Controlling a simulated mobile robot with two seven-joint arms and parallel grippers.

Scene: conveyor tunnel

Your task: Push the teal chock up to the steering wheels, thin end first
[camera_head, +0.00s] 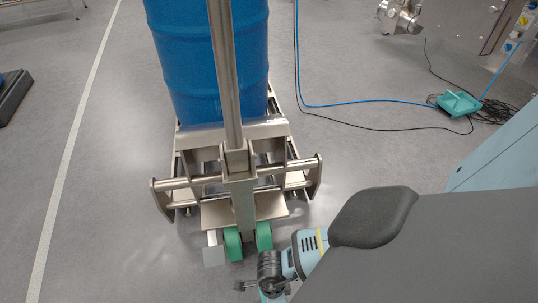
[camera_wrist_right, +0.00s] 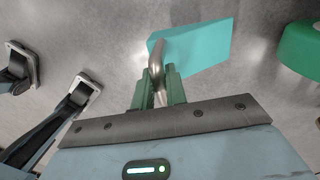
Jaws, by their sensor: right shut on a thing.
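The teal chock (camera_wrist_right: 205,45) lies on the floor in the wrist view, just beyond my right gripper (camera_wrist_right: 158,90). The gripper's green fingers are shut on the chock's bent metal handle (camera_wrist_right: 156,58). A green steering wheel (camera_wrist_right: 301,50) shows at the right edge of that view, with bare floor between it and the chock. In the head view the two green steering wheels (camera_head: 233,243) (camera_head: 264,236) stand under the drum truck's near end. My right wrist (camera_head: 270,268) is just in front of them; the chock cannot be made out there. My left gripper is not in view.
The steel truck (camera_head: 245,209) carries a blue drum (camera_head: 212,60); its side bars stick out left and right above the wheels. A teal box (camera_head: 458,102) with blue and black cables lies on the floor at right.

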